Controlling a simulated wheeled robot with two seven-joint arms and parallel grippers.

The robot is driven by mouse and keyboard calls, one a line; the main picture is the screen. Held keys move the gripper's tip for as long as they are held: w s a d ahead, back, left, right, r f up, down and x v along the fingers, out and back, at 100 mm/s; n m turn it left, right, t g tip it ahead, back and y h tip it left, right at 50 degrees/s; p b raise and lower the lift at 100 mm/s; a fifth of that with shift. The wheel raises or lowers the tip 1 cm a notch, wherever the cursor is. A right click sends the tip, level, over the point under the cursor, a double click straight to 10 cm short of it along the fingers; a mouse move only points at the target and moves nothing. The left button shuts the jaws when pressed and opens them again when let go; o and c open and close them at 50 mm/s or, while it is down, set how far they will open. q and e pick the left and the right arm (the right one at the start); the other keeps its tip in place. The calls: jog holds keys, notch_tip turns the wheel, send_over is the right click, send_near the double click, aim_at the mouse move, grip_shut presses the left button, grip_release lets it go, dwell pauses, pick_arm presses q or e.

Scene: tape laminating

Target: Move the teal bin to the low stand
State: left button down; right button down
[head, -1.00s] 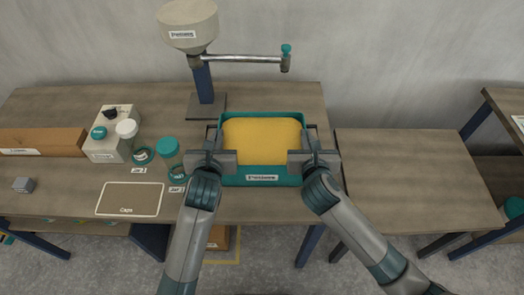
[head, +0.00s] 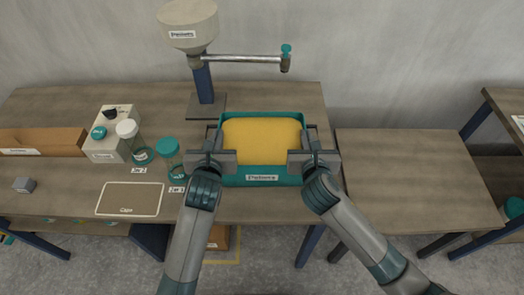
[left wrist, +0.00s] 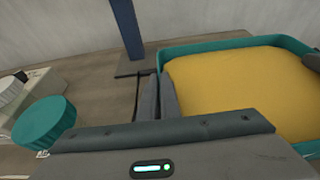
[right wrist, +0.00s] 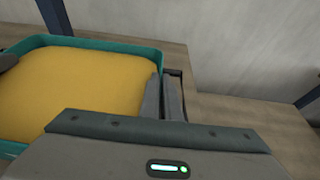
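The teal bin (head: 262,180), filled with a yellow mass, sits on the workbench near its right end. A dark handle sticks out on each side. My left gripper (head: 212,140) is at the left handle, its fingers close together around it in the left wrist view (left wrist: 158,98). My right gripper (head: 313,140) is at the right handle, its fingers likewise close together in the right wrist view (right wrist: 163,98). The grips themselves are partly hidden by the fingers. The low stand (head: 415,180) is the bare wooden table just right of the workbench.
A dispenser with a hopper (head: 188,25) and side arm rises behind the bin. Jars with lids (head: 168,147), a pale box (head: 103,147), a caps mat (head: 130,199) and a small grey block (head: 24,185) are to the left. A shelf (head: 508,110) stands far right. The low stand's top is clear.

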pick_arm(q)
jog(key=shift+w+r, duration=0.1)
jog(key=shift+r, duration=0.25)
pick_arm(e)
jog(key=shift+w+a+r, duration=0.1)
jog(key=shift+r, duration=0.25)
